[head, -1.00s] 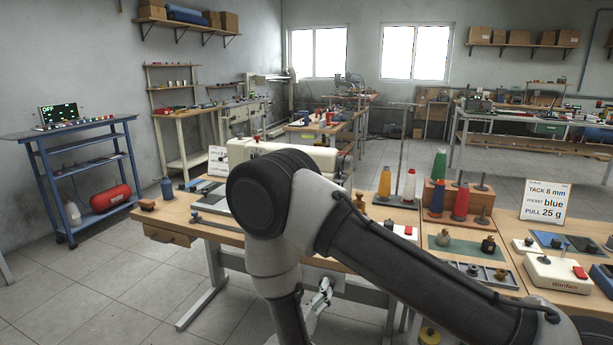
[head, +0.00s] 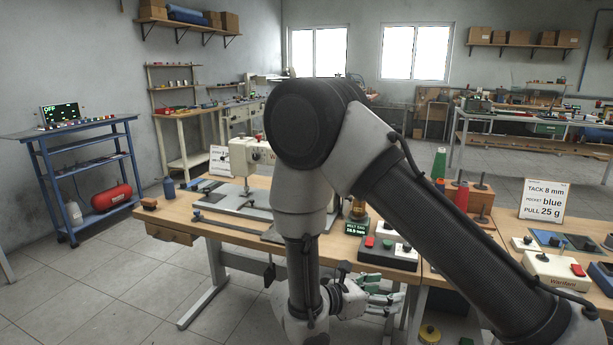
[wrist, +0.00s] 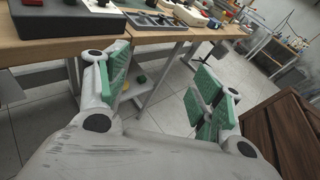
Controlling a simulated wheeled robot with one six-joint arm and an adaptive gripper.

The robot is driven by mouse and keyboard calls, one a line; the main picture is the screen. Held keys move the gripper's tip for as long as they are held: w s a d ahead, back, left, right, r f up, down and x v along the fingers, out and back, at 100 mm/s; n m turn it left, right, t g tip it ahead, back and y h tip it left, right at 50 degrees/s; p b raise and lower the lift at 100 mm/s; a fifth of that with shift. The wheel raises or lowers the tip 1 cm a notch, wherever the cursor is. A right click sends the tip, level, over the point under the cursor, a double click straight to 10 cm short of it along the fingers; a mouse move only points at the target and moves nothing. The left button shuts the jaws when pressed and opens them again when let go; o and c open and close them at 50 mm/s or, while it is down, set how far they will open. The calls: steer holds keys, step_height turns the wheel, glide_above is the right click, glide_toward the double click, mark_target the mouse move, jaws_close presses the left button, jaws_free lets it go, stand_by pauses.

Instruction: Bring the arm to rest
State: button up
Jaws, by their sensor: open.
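My arm crosses the middle of the head view, bent at a high elbow with the forearm hanging down in front of the sewing table (head: 232,233). My gripper (head: 385,298) is low, in front of the table's front edge. In the wrist view my gripper (wrist: 160,95) shows two green-padded fingers spread wide apart, with nothing between them but floor and table legs. The table edge (wrist: 40,48) lies beyond and above the fingers. My arm hides part of the sewing machine (head: 245,157) and the table behind it.
A brown wooden box (wrist: 265,135) stands close to the right finger in the wrist view. A white scale-like device (head: 557,272) and a sign (head: 543,201) are on the right table. A blue cart (head: 60,165) stands at the left. The floor (head: 110,290) at front left is clear.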

steer(key=s+d+r+m+y, duration=0.7)
steer(key=s+d+r+m, duration=0.1)
steer(key=r+m, duration=0.4)
steer(key=s+d+r+m+g+y, duration=0.1)
steer(key=s+d+r+m+y, duration=0.6)
steer(key=r, duration=0.7)
steer(key=s+d+m, duration=0.2)
steer(key=d+m, duration=0.1)
steer(key=m, duration=0.1)
steer(key=shift+s+r+m+g, duration=0.2)
steer(key=shift+r+m+g, duration=0.1)
steer(key=shift+r+m, duration=0.1)
steer(key=shift+a, duration=0.1)
